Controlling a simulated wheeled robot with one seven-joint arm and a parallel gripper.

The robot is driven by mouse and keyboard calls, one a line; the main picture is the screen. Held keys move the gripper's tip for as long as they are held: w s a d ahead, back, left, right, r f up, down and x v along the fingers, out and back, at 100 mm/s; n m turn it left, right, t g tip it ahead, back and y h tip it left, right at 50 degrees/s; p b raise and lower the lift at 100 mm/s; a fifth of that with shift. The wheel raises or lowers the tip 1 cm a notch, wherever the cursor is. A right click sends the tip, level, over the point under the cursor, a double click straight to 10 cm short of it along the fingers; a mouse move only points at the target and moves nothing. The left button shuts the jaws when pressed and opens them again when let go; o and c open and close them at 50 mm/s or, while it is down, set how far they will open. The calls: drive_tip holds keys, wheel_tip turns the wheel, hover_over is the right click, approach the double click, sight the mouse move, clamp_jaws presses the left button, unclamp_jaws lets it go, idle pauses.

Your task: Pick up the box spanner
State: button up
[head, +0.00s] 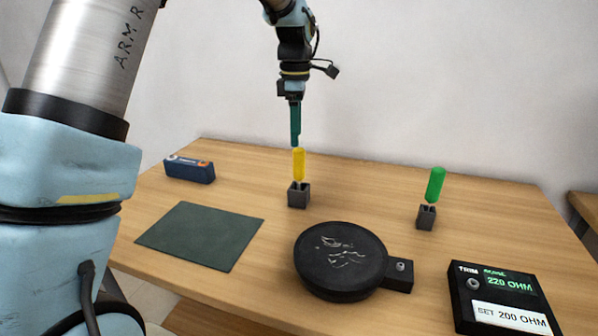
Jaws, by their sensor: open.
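Two upright tools with coloured handles stand in small dark grey holders on the wooden table. One has a yellow handle (298,164) and stands in a holder (299,198) near the middle. The other has a green handle (435,184) and stands in a holder (426,220) to the right. The working ends are hidden in the holders, so I cannot tell which one is the box spanner. My gripper (296,138) points down with its teal fingers just above the top of the yellow handle. It is open and holds nothing; its fingers overlap in this view.
A round black plate with a side block (340,262) lies at the front middle. A dark green mat (200,235) lies to its left. A blue box (190,170) sits at the back left. A trim meter (500,297) reading 220 OHM, labelled SET 200 OHM, stands at the front right.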

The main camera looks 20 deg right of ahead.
sight(299, 150)
drive_tip(key=shift+s+d+f, duration=0.1)
drive_tip(key=shift+d+f, duration=0.15)
drive_tip(key=shift+d, duration=0.1)
wheel_tip(299, 150, down, 5)
drive_tip(key=shift+r+p, duration=0.1)
drive_tip(key=shift+p, duration=0.45)
drive_tip(key=shift+w+d+f+p, duration=0.15)
drive_tip(key=shift+f+p, duration=0.85)
drive_tip(key=shift+f, duration=1.65)
clamp_jaws()
